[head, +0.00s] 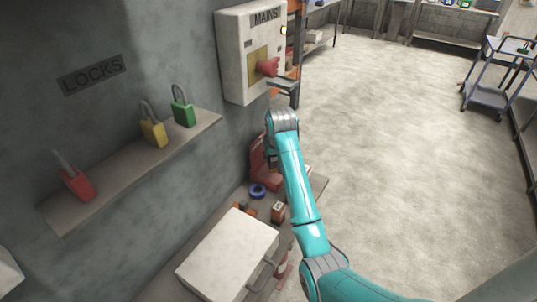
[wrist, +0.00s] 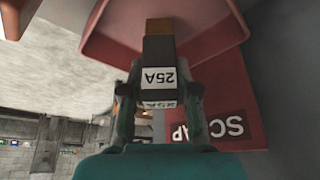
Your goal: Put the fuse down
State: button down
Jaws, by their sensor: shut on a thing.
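My gripper (wrist: 160,100) is shut on a fuse (wrist: 158,76), a dark block with a brown end and a white label reading 25A. In the wrist view, the fuse's far end overlaps the open part of a red scrap bin (wrist: 232,32); I cannot tell whether they touch. The bin's front carries a dark label with part of the word SCRAP. In the head view the red bin (head: 258,158) stands against the wall at the bench's far end, partly behind my arm. My gripper and the held fuse are mostly hidden there by my arm.
The bench (head: 228,208) holds a blue ring (head: 258,191), a small labelled orange-brown block (head: 278,212) and a large pale box (head: 235,250). The MAINS box (head: 236,58) with a red handle hangs above. A shelf (head: 100,190) with three padlocks is left.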

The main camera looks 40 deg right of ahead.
jog(key=shift+f, duration=0.8)
jog(key=shift+f, duration=0.15)
jog(key=c, duration=0.9)
grip_release()
jog(key=shift+o, duration=0.2)
